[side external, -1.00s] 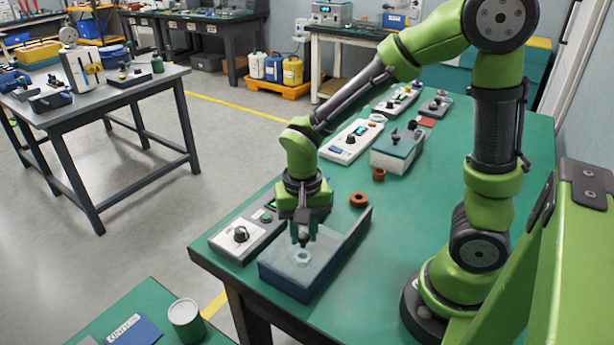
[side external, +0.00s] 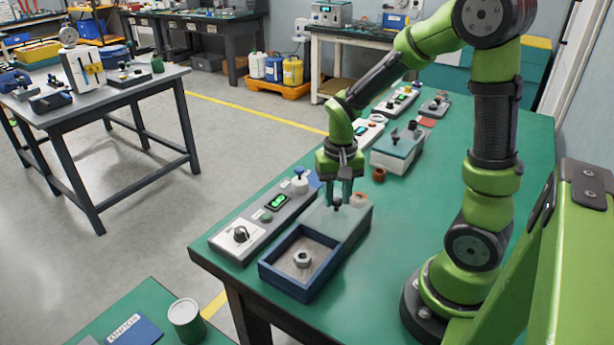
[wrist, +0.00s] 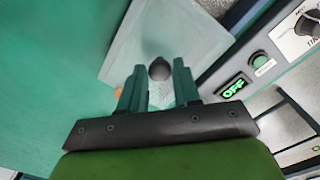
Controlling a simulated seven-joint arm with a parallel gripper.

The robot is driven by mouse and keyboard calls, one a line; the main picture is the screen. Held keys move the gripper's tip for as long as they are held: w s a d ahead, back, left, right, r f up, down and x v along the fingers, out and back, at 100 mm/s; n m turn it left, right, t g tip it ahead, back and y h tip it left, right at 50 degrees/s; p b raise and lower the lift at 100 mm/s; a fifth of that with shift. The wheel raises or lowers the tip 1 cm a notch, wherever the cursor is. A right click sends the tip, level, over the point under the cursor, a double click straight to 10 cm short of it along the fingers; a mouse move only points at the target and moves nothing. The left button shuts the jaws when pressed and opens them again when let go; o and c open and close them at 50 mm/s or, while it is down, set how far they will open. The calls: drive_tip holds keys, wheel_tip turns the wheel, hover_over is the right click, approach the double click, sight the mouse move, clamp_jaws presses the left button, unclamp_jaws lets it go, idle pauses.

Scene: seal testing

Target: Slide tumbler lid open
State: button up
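The tumbler box (side external: 300,282) is a dark blue tray at the front of the green bench. Its front part is uncovered and shows a grey nut-like ring (side external: 302,259) inside. The translucent lid (side external: 318,217) lies slid back toward the rear of the box; it also shows in the wrist view (wrist: 195,35). A dark round knob (side external: 336,203) stands on the lid and shows in the wrist view (wrist: 160,69).
An orange ring (side external: 360,198) is partly hidden behind the lid area. A brown ring (side external: 379,174) and other instruments stand farther back. The bench right of the box is clear.

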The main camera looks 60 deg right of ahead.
sight(336, 199)
drive_tip(key=o, duration=0.3)
wheel_tip(336, 199, up, 17)
drive_tip(key=shift+f, duration=0.1)
idle(0.5)
drive_tip(key=s+a+n+t, duration=0.1)
drive_tip(key=a+t, duration=0.1)
drive_tip(key=a, duration=0.1)
drive_tip(key=s+a+n+t+y, duration=0.1)
drive_tip(key=s+a+n+t, duration=0.1)
drive_tip(key=a, duration=0.2)
drive_tip(key=s+a+n+t+y, duration=0.1)
drive_tip(key=s+a+n+t, duration=0.1)
drive_tip(key=a+t, duration=0.1)
drive_tip(key=shift+s+a+f, duration=0.2)
drive_tip(key=shift+a+f, duration=0.15)
drive_tip(key=shift+a, duration=0.4)
